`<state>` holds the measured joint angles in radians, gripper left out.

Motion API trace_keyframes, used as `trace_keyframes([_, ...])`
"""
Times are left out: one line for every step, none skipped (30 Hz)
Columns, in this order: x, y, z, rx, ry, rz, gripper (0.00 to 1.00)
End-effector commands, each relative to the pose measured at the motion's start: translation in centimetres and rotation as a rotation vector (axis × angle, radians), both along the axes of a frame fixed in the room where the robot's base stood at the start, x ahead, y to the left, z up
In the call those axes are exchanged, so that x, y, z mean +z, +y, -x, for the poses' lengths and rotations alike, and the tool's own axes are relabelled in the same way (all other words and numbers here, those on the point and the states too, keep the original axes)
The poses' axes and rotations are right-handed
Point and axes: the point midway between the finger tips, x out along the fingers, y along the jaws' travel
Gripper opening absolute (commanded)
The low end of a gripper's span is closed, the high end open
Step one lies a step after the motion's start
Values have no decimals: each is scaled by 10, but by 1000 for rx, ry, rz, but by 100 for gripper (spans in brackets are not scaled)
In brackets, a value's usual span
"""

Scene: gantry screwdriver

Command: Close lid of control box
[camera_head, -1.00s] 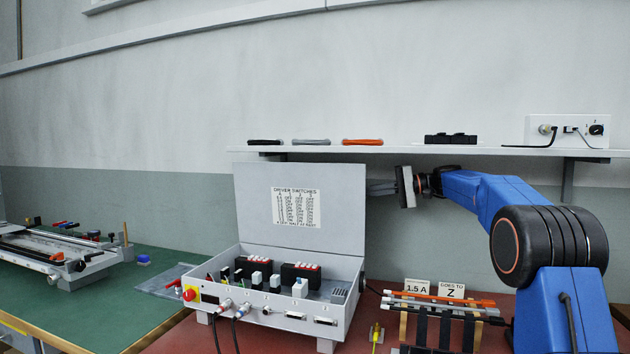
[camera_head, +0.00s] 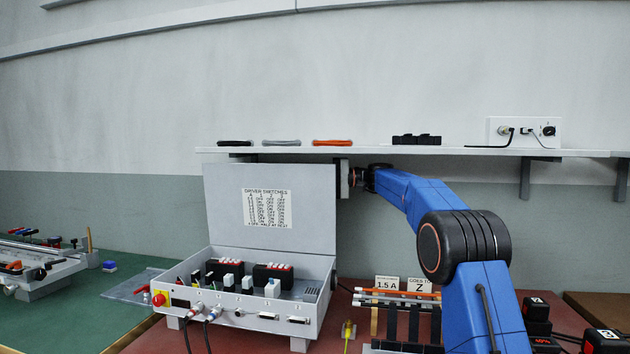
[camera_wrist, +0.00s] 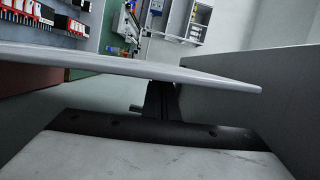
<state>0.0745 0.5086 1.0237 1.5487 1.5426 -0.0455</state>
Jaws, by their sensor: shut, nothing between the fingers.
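The grey control box (camera_head: 240,316) stands on the red bench top in the head view. Its lid (camera_head: 234,226) is open and roughly upright at the back, with a printed switch table on its face. My gripper reaches in from the right behind the lid's right edge, so its fingers are hidden in the head view. In the wrist view the lid (camera_wrist: 150,65) crosses edge-on as a grey slab. My gripper (camera_wrist: 158,100) is shut and empty, on the rear side of the lid. Whether the fingers touch the lid is unclear.
A shelf (camera_head: 440,152) runs above the lid and my arm. A rack (camera_head: 400,305) with labels and coloured rods stands right of the box. A yellow screwdriver (camera_head: 348,334) is between them. Cables hang from the box front. A wall is close behind the lid.

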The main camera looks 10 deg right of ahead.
Motion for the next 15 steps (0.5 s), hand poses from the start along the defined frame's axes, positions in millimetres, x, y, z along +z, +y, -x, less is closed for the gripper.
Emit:
trace_keyframes([0, 4, -1, 0, 0, 0, 0])
trace_keyframes([0, 6, -1, -1, 0, 0, 0])
trace_keyframes([0, 7, -1, -1, 0, 0, 0])
trace_keyframes([0, 8, -1, -1, 0, 0, 0])
trace_keyframes([0, 9, -1, -1, 0, 0, 0])
trace_keyframes([0, 10, -1, -1, 0, 0, 0])
trace_keyframes([0, 10, -1, -1, 0, 0, 0])
trace_keyframes([0, 10, -1, -1, 0, 0, 0])
trace_keyframes([0, 10, -1, -1, 0, 0, 0])
trace_keyframes([0, 10, -1, -1, 0, 0, 0])
trace_keyframes([0, 10, -1, -1, 0, 0, 0])
trace_keyframes([0, 10, -1, -1, 0, 0, 0])
trace_keyframes([0, 10, -1, -1, 0, 0, 0])
trace_keyframes([0, 10, -1, -1, 0, 0, 0])
trace_keyframes([0, 10, -1, -1, 0, 0, 0])
